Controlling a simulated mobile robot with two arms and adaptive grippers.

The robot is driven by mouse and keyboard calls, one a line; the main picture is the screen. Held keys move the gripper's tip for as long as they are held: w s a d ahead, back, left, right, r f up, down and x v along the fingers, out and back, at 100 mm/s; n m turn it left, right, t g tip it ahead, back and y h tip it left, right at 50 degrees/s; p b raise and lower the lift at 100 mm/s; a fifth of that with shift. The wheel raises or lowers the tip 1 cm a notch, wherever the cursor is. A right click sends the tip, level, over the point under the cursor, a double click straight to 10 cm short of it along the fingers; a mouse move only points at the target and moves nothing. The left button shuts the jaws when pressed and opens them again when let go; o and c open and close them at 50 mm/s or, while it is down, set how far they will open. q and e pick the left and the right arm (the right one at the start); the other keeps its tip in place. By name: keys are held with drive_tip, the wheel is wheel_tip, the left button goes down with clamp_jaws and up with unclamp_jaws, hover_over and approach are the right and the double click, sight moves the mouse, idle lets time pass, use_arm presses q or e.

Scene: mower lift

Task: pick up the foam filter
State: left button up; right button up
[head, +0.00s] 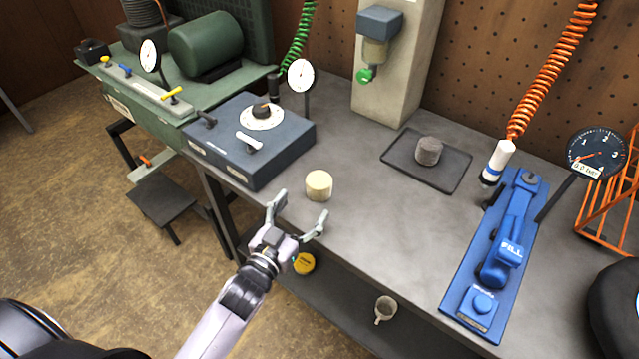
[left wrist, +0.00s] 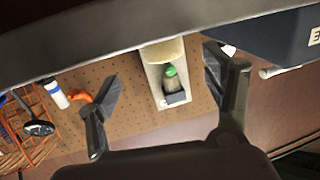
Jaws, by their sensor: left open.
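A short cream cylinder (head: 319,185), which looks like a foam filter, stands upright on the grey workbench near its front edge. A similar grey, darker cylinder (head: 429,151) stands on a dark tray (head: 456,178) farther back; I cannot tell for certain which one the task means. My left gripper (head: 300,207) is open and empty at the bench's front edge, just in front of the cream cylinder and apart from it. In the left wrist view, the cream cylinder (left wrist: 164,48) shows between the spread fingers (left wrist: 162,68). My right gripper is not in view.
A blue-grey box with a dial (head: 250,140) stands left of the cream cylinder. A blue pump-like device marked FILL (head: 508,255) lies at the right. A beige column (head: 392,70) stands at the back. A cup (head: 385,309) and a yellow tin (head: 304,264) sit on the lower shelf.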

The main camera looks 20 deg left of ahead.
sight(319, 183)
use_arm(q)
drive_tip(key=w, duration=0.6)
drive_tip(key=w+d+p, duration=0.1)
drive_tip(key=w, duration=0.2)
drive_tip(key=shift+w+f, duration=0.25)
drive_tip(key=shift+f, duration=0.05)
drive_tip(key=shift+s, duration=0.1)
drive_tip(key=shift+c, duration=0.6)
drive_tip(key=c, duration=1)
drive_tip(key=shift+c, duration=0.2)
